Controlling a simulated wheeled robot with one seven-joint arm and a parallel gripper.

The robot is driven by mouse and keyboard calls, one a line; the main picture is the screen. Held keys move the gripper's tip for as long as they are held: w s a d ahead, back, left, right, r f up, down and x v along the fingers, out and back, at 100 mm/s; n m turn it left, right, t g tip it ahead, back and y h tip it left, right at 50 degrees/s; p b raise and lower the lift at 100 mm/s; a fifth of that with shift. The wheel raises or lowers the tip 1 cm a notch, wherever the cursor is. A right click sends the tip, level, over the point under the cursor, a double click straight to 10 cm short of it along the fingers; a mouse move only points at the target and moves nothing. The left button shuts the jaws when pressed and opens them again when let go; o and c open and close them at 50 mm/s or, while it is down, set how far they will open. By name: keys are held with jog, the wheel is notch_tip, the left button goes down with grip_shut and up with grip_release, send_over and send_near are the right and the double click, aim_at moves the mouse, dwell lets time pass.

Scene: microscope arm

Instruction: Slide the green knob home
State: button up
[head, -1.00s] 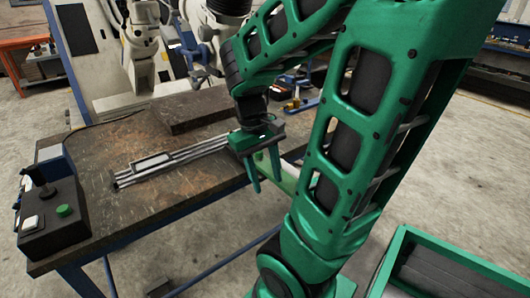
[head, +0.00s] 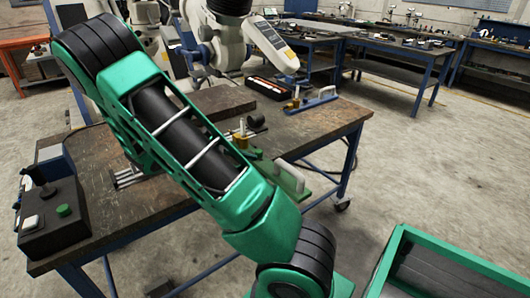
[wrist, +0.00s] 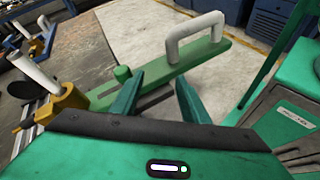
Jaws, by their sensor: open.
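A white handle (wrist: 195,32) stands at the bar's far end, and a brass-coloured block (wrist: 68,101) with a white lever (wrist: 35,70) at the other. My gripper (wrist: 160,80) is open and empty, its two green fingers over the near side of the bar. In the head view my arm hides the gripper; the green bar (head: 285,176) shows at the table's right edge.
A black control box (head: 52,218) with a green button stands on the table's left corner. A dark slab (head: 215,102) and a blue-handled tool (head: 312,103) lie farther back on the worn table (head: 318,128). A green crate (head: 450,262) is at lower right.

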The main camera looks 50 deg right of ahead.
aim_at(259, 155)
jog(key=w+n+h, duration=0.1)
jog(key=n, duration=0.1)
jog(key=w+d+n+h, duration=0.1)
jog(key=w+n+h, duration=0.2)
jog(key=h, duration=0.1)
jog(key=shift+w+d+f+n, duration=0.2)
jog(key=shift+w+f+n, duration=0.2)
jog(key=shift+w+d+h, duration=0.15)
jog(key=shift+h, duration=0.25)
jog(key=shift+n, duration=0.3)
jog(key=x, duration=1)
jog(key=shift+d, duration=0.25)
